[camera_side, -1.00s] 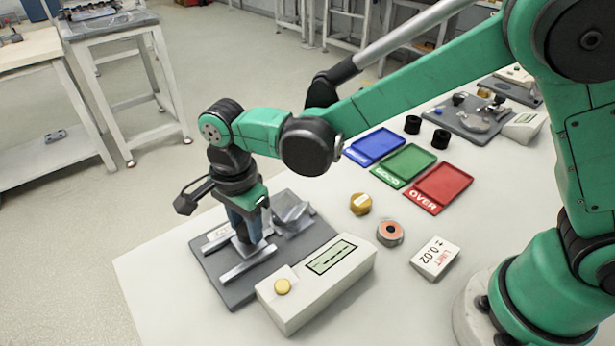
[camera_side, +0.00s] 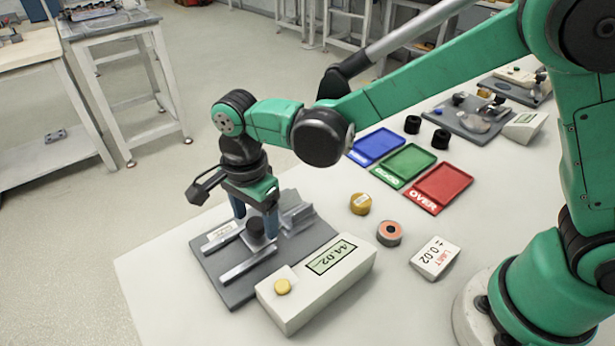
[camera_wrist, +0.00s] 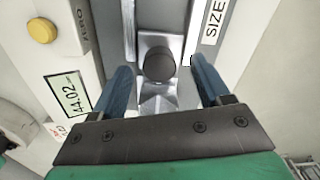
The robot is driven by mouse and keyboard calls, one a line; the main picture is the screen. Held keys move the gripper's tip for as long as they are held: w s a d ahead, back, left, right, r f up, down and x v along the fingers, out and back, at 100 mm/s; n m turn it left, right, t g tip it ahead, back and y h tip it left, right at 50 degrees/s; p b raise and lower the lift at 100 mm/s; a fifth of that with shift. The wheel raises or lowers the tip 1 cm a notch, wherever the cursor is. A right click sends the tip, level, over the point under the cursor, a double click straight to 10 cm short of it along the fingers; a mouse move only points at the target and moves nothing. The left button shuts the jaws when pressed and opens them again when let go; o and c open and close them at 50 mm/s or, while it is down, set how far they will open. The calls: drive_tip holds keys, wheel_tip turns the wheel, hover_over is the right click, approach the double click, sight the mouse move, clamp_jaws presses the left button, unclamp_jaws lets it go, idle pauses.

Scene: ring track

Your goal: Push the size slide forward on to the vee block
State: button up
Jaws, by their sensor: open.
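The size slide is a metal plate (camera_wrist: 160,40) with a round black knob (camera_wrist: 159,64) in the wrist view; the knob also shows in the side view (camera_side: 255,227). The slide lies between two rails at the vee block (camera_wrist: 157,101), and its end appears to meet the block. The vee block (camera_side: 297,214) is bright metal at the far right end of the rails in the side view. My gripper (camera_wrist: 160,84) is open, its blue fingers on either side of the knob and clear of it. In the side view my gripper (camera_side: 255,218) partly hides the slide.
A gauge box (camera_side: 320,285) with a yellow button (camera_side: 282,286) reads 44.02 beside the grey base plate (camera_side: 232,293). Blue (camera_side: 376,146), green (camera_side: 404,165) and red (camera_side: 443,184) trays, a brass piece (camera_side: 360,203), an orange-centred ring (camera_side: 390,233) and a limit block (camera_side: 435,257) lie to the right.

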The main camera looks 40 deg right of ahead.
sight(257, 222)
drive_tip(key=shift+r, duration=2.55)
drive_tip(key=shift+d, duration=0.1)
drive_tip(key=s+d+r+n+t, duration=0.2)
drive_tip(key=s+d+n+t, duration=0.1)
drive_tip(key=d+n, duration=0.4)
drive_tip(key=s+d+r+n+t, duration=0.2)
drive_tip(key=s+d+n+t, duration=0.1)
drive_tip(key=d+n, duration=0.5)
drive_tip(key=shift+s+d+t, duration=0.4)
drive_tip(key=shift+d+t, duration=0.2)
drive_tip(key=shift+d, duration=0.45)
